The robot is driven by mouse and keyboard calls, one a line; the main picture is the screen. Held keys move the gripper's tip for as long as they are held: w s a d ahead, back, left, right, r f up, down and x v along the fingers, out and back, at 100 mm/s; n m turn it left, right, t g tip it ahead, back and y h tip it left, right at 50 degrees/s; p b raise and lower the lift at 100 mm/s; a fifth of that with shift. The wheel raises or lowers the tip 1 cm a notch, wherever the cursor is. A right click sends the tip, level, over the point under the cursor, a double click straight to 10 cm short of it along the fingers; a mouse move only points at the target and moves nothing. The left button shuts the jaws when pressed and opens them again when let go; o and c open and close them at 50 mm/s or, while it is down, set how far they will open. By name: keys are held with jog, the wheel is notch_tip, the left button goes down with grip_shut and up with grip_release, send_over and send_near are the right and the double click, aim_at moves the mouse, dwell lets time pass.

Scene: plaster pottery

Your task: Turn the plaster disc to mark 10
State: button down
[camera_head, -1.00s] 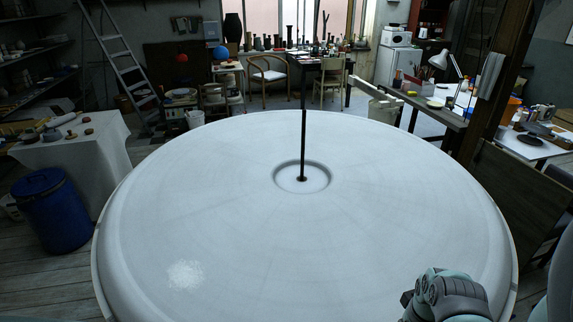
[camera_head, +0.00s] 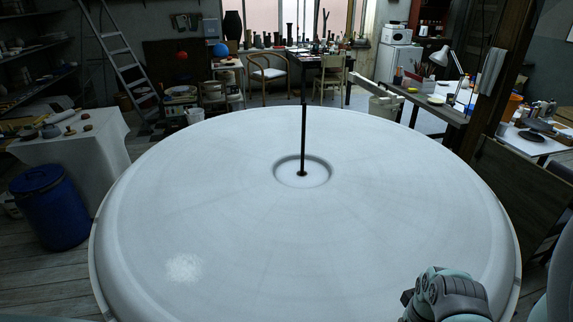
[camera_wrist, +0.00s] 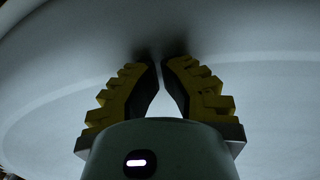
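The plaster disc (camera_head: 350,230) is a large, round, pale slab that fills the middle of the head view. A thin dark rod (camera_head: 303,135) stands upright in a round recess at its centre. A rough white patch (camera_head: 184,268) lies at its near left. I can make out no numbered marks. My gripper (camera_wrist: 160,65) has yellow and dark stepped fingers; their tips almost meet, with only a narrow gap and nothing visible between them. Dark shadow lies on the pale plaster at the tips; I cannot tell whether they touch it. In the head view my wrist hides the fingers at the near right.
A blue drum (camera_head: 52,207) and a cloth-covered table (camera_head: 70,150) stand at the left. A ladder (camera_head: 118,50) leans behind. A workbench with a lamp (camera_head: 440,58) stands at the back right, and a board (camera_head: 522,190) at the right.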

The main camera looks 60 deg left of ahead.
jog(key=shift+f+b, duration=0.3)
jog(key=shift+f, duration=0.05)
jog(key=shift+r, duration=0.1)
jog(key=shift+s+a+p, duration=0.2)
jog(key=shift+s+a, duration=0.1)
jog(key=shift+s, duration=0.5)
jog(key=shift+s+a+p, duration=0.15)
jog(key=shift+s+a, duration=0.15)
jog(key=shift+s, duration=0.45)
jog(key=shift+s+a, duration=0.35)
jog(key=shift+s, duration=0.6)
jog(key=shift+s+a, duration=0.4)
jog(key=shift+s, duration=0.5)
jog(key=shift+s+a, duration=0.35)
jog(key=shift+s, duration=0.6)
